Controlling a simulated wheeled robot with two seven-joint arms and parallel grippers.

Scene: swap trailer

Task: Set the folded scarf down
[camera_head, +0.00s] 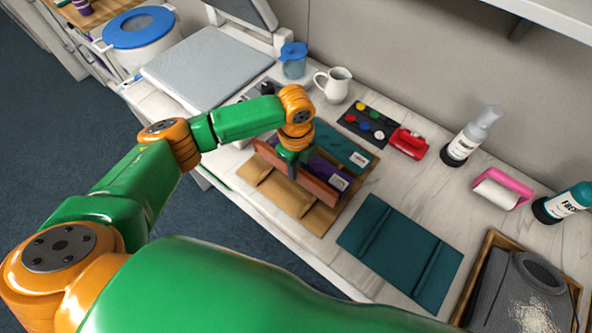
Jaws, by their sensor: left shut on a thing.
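A folded purple piece with a white label (327,172), which looks like the folded scarf, stands at the tan ridged board (315,220) on the counter. A rust-coloured upright panel (315,187) is in front of it. My left gripper (291,167) points down at the purple piece and is shut, seemingly on it. The fingertips are partly hidden by the rust panel, so the exact grip and any gap to the board cannot be told. My right gripper is not in view.
A flat teal piece with a label (340,147) lies behind. A bare teal ridged board (400,250) lies to the right. A paint palette (367,124), red tool (408,144), white jug (335,85) and spray bottle (470,137) stand behind; a wooden crate (470,280) is at right.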

